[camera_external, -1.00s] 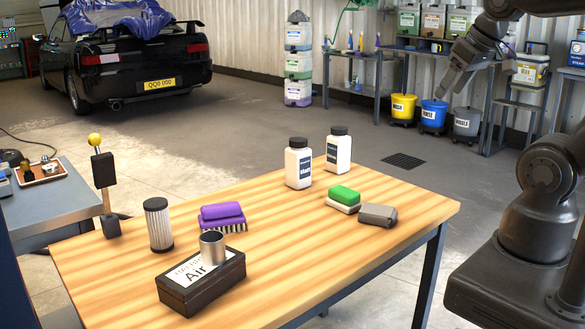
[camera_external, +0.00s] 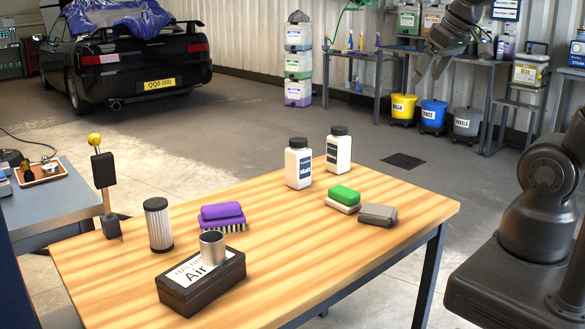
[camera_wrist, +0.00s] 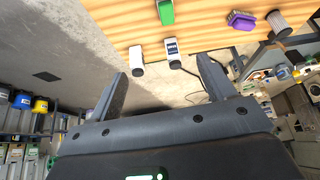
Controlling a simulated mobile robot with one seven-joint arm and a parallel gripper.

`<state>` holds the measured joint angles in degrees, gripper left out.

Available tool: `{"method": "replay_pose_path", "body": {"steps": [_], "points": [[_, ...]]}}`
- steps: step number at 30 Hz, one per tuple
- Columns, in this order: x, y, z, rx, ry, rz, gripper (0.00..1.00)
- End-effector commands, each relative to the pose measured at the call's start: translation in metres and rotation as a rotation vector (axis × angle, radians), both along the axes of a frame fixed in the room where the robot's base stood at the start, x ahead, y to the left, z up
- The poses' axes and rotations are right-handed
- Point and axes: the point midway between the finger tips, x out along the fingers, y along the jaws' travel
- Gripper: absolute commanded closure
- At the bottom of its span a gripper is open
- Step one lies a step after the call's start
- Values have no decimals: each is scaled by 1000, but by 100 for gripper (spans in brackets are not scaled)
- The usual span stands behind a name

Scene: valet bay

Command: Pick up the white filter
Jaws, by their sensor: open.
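The white filter (camera_external: 159,224) is a pleated cylinder with dark end caps. It stands upright on the left part of the wooden table (camera_external: 330,235), behind the dark box and left of the purple brush. My gripper (camera_external: 428,66) is high up behind the table's right side, far from the filter. In the wrist view its two fingers (camera_wrist: 165,85) are apart with nothing between them.
A dark box (camera_external: 205,284) with a metal cup (camera_external: 212,247) stands in front of the filter. A yellow-knobbed stand (camera_external: 104,178) is left of the filter.

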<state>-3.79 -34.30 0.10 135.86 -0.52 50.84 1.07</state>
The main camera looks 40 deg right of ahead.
Motion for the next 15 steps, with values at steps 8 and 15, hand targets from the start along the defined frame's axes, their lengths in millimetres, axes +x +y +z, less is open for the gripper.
{"method": "replay_pose_path", "body": {"steps": [8, 15], "points": [[91, 49, 21, -5, 20, 94, 24], [165, 108, 19, -8, 33, 170, 24]]}}
